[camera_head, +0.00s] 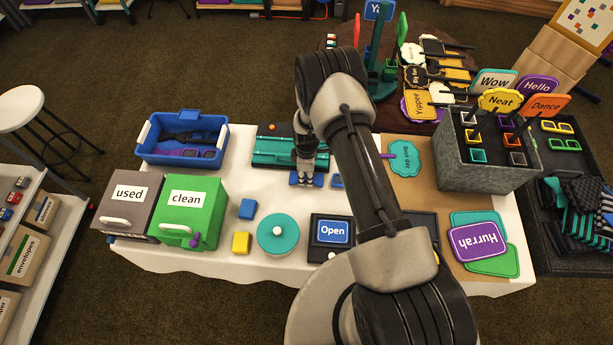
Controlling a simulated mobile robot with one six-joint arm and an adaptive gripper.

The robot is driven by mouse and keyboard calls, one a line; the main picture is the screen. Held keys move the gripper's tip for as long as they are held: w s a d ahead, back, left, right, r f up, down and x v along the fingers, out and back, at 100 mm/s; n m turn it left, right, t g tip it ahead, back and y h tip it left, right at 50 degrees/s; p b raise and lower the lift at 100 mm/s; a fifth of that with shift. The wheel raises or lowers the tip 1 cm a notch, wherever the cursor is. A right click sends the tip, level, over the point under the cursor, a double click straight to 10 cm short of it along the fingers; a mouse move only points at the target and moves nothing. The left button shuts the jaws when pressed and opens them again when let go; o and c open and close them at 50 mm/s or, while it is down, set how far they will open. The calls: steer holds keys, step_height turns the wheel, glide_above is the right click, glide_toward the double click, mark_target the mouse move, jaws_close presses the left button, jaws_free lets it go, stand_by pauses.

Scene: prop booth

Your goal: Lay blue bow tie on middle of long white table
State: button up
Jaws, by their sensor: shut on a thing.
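The long white table (254,191) stands in front of me, draped in white cloth with a brown covering on its right part. My gripper (306,174) points down over the middle of the table, just in front of a teal case. It is shut on the blue bow tie (318,180), which shows as small blue ends at both sides of the fingertips. The fingers hide the bow tie's middle. I cannot tell whether it touches the cloth.
The teal case (270,146) and blue bin (181,140) stand behind. Used (128,198) and clean (195,212) boxes are left. A round teal-lidded container (284,236) and the Open sign (333,232) are in front. A grey sign crate (487,155) stands right. Bare cloth lies left of my gripper.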

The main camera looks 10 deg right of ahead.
steer(key=shift+f, duration=0.45)
steer(key=shift+f, duration=0.15)
steer(key=o, duration=0.5)
steer(key=shift+o, duration=0.2)
